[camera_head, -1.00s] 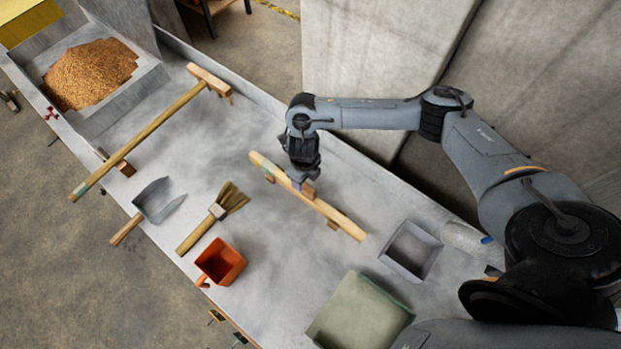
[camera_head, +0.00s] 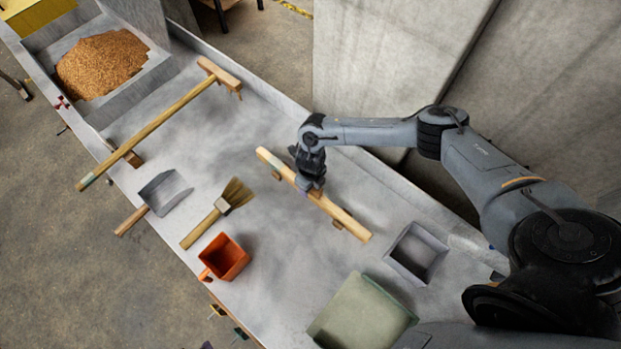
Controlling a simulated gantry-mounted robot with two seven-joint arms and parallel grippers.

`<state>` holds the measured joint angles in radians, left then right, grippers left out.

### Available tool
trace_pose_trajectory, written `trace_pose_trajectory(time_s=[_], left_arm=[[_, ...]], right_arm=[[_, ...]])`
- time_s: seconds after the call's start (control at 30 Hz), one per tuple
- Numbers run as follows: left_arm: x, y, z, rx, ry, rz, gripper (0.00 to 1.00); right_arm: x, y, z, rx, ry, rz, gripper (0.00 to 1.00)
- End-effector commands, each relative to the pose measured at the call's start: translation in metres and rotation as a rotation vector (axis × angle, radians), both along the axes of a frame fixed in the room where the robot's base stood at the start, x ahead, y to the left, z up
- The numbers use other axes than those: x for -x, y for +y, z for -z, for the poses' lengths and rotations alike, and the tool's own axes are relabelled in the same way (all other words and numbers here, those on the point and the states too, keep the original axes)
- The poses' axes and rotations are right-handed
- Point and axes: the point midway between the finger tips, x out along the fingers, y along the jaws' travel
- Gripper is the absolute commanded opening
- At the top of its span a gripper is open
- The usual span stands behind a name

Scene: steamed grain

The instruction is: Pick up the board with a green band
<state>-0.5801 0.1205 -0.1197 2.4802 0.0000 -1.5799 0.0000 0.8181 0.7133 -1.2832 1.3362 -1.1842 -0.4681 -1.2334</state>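A long pale wooden board (camera_head: 340,215) rests on small supports on the grey table, running diagonally through the middle. A faint greenish mark shows near its upper left end, too small to make out well. My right gripper (camera_head: 311,187) points down at the middle of the board, at its raised wooden block. The gripper hides most of that block, and I cannot tell whether its fingers are closed on it. My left gripper is not in view.
A long-handled wooden rake (camera_head: 150,127) with a green mark on its handle, a metal scoop (camera_head: 165,191), a brush (camera_head: 218,211) and an orange container (camera_head: 225,257) lie to the left. A grey square bin (camera_head: 416,253) and a green box (camera_head: 362,315) stand nearer. Grain (camera_head: 103,64) fills the far end.

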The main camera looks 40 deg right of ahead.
Motion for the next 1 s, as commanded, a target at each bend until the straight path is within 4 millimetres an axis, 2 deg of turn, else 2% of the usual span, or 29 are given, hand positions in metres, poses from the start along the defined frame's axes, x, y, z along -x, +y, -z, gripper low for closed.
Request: trace_pose_trajectory(time_s=[0.17, 0.5, 0.53, 1.0], left_arm=[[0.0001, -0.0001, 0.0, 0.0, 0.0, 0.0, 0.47], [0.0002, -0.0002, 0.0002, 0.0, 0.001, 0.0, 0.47], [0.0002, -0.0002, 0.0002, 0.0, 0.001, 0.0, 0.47], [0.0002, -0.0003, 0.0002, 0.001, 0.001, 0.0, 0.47]], right_arm=[[0.0002, 0.0, -0.0001, 0.0, 0.0, 0.0, 0.55], [0.0002, -0.0001, -0.0003, 0.0, 0.0, 0.0, 0.03], [0.0002, -0.0001, -0.0003, 0.0, 0.0, 0.001, 0.0], [0.0001, -0.0002, -0.0006, 0.0, 0.0, 0.001, 0.0]])
